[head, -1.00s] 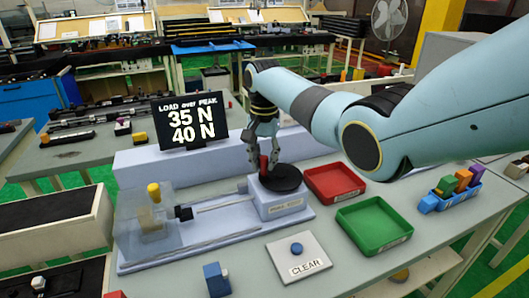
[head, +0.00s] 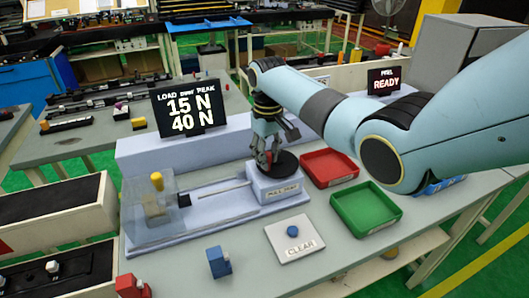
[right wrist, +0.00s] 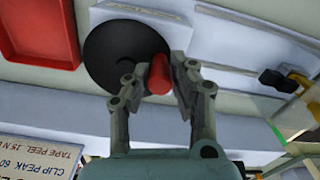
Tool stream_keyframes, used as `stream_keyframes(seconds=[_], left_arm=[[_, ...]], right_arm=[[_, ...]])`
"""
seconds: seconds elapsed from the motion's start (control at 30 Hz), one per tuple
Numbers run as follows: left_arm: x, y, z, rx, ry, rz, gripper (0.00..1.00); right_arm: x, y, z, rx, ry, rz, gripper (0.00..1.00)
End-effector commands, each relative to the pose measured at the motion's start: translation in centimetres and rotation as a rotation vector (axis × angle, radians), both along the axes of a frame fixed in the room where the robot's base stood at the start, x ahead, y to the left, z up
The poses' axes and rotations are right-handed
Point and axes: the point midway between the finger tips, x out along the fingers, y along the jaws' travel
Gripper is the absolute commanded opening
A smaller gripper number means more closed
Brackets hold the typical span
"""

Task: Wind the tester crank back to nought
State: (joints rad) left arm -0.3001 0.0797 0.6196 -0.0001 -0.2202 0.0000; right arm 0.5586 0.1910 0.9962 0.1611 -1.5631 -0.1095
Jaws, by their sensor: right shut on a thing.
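The tester has a black round crank disc (head: 284,165) with a red handle (right wrist: 159,75) standing on it. My right gripper (head: 266,163) is shut on the red handle; in the right wrist view its fingers (right wrist: 155,92) lie on both sides of it. The tester's display (head: 188,107) reads load 15 N over peak 40 N. A grey slide with a black block (head: 184,200) runs left from the crank housing to a clear guard (head: 150,205) around a yellow-topped clamp (head: 157,182). My left gripper is not in view.
A white pad with a blue CLEAR button (head: 292,231) lies in front of the tester. A red tray (head: 330,168) and a green tray (head: 366,208) stand to the right. A blue clip (head: 219,262) and a red clip (head: 131,286) are near the front. A second display (head: 384,82) reads READY.

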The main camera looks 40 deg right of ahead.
Motion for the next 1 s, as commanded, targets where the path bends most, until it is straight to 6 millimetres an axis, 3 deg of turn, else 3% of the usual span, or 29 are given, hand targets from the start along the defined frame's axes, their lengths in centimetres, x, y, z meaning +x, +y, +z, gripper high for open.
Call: stream_keyframes(seconds=[1.0], left_arm=[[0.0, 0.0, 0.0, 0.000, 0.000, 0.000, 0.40]], right_arm=[[-3.0, -2.6, -0.1, 0.001, 0.004, 0.910, 0.00]])
